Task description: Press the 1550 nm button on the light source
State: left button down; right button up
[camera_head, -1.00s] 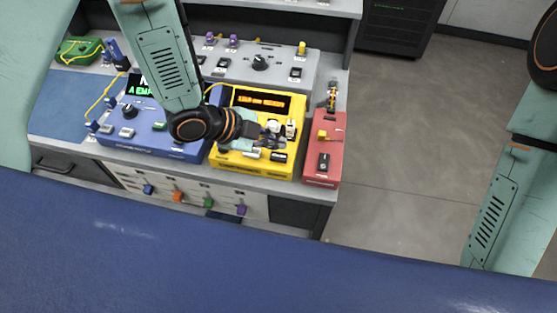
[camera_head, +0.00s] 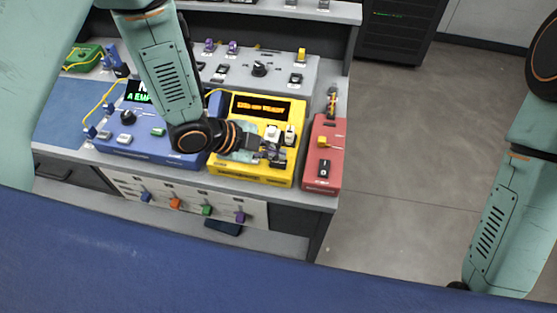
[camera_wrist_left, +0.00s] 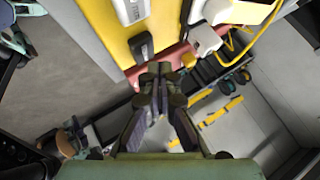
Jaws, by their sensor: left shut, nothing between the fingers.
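No 1550 nm label is readable, so I cannot tell which button bears it. A yellow device (camera_head: 232,171) with a lit orange display (camera_head: 262,107) stands on the bench, with white fittings and buttons on top. My left gripper (camera_head: 274,150) is over its right half, shut and empty, hiding part of the controls. In the left wrist view the shut fingertips (camera_wrist_left: 160,72) are just beside a black button (camera_wrist_left: 142,47) on the yellow device (camera_wrist_left: 104,20); contact is unclear. A grey button (camera_wrist_left: 132,10) lies beyond. My right gripper is out of view.
A red box (camera_head: 312,178) with a black switch stands right of the yellow device. A blue device (camera_head: 180,156) with a green-lit display is on its left. A grey panel (camera_head: 281,68) with a knob (camera_head: 259,69) is behind. Open floor (camera_head: 400,190) lies to the right.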

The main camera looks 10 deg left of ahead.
aim_at(275, 163)
pick_arm(q)
jog(key=shift+f, duration=0.15)
dwell(0.5)
jog(key=shift+f, duration=0.3)
jog(key=shift+f+b, duration=0.5)
jog(key=shift+b, duration=0.05)
dwell(0.7)
jog(key=shift+r, duration=0.15)
jog(key=shift+r+p, duration=0.8)
jog(key=shift+p, duration=0.05)
jog(key=shift+r, duration=0.1)
notch_tip(275, 163, up, 5)
jog(key=p, duration=0.4)
dwell(0.7)
